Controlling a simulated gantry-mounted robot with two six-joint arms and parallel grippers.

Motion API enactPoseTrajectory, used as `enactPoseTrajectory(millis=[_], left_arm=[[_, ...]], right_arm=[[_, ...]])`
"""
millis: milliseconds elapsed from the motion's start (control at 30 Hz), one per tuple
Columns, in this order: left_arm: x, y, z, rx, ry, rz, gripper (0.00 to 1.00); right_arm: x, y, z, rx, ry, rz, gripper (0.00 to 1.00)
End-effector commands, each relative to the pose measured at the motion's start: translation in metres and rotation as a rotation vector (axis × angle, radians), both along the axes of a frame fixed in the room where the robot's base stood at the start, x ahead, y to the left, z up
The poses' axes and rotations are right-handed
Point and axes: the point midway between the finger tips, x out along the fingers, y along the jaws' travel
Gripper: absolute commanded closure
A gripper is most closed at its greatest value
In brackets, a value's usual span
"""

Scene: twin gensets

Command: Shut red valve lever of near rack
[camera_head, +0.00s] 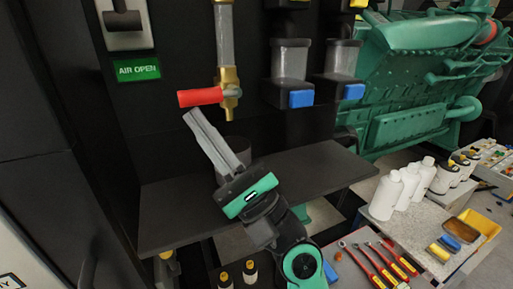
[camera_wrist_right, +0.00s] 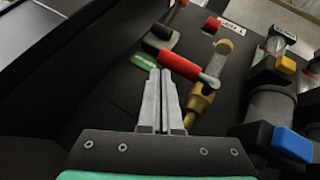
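The red valve lever (camera_head: 200,96) lies nearly level, pointing left from a brass valve (camera_head: 230,88) under a clear vertical tube. In the right wrist view the red lever (camera_wrist_right: 180,65) lies just beyond the fingertips, slanting down to a silvery joint and the brass valve (camera_wrist_right: 199,102). My right gripper (camera_head: 190,114) reaches up from below, its tips just under the lever's free end. In the right wrist view its fingers (camera_wrist_right: 161,72) are together with nothing between them. I cannot tell whether the tips touch the lever. My left gripper is not in view.
A green AIR OPEN label (camera_head: 137,70) and a black handle (camera_head: 123,20) are left of the valve. Clear bowls with blue tabs (camera_head: 301,99) hang to its right. A dark shelf (camera_head: 310,170) lies below.

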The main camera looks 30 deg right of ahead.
Motion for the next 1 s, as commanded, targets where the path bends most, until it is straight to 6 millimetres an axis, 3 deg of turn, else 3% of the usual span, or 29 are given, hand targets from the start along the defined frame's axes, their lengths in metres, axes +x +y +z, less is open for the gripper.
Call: enactPoseTrajectory(millis=[233, 367, 700, 1000], left_arm=[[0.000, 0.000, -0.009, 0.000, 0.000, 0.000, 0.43], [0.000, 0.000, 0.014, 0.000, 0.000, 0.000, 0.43], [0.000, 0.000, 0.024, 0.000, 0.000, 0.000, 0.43], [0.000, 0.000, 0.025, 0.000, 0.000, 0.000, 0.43]], right_arm=[[-0.020, -0.011, -0.027, 0.000, 0.001, -0.003, 1.00], [-0.050, -0.026, -0.016, 0.000, -0.001, -0.005, 1.00], [-0.113, -0.059, -0.021, 0.001, 0.000, -0.005, 1.00], [-0.125, -0.064, -0.022, 0.001, 0.000, -0.001, 1.00]])
